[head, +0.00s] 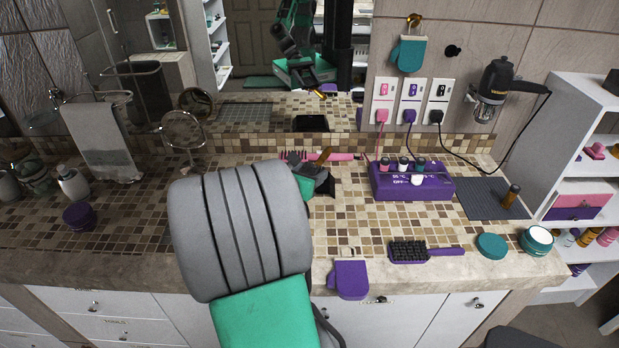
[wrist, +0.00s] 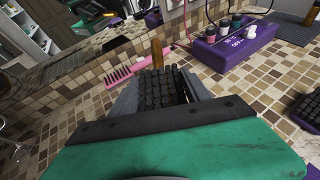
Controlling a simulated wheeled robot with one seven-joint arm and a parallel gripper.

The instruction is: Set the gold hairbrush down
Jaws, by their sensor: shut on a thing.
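My gripper (head: 318,181) is over the tiled counter (head: 345,225), and my own grey and green arm covers much of the view in front of it. In the wrist view, the gold hairbrush (wrist: 157,53) is between the two grey fingers. Its dark bristle head faces the camera and its gold handle points away, toward the back wall. In the head view only a bit of the gold handle (head: 325,157) shows beyond the gripper. The gripper is shut on the brush. I cannot tell whether the brush touches the counter.
A pink comb (wrist: 132,70) lies just behind the brush. A purple box with rollers (head: 411,185) stands to the right. A purple brush (head: 425,251), a teal lid (head: 491,246) and a purple holder (head: 350,280) are along the front edge. Tiles between them are clear.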

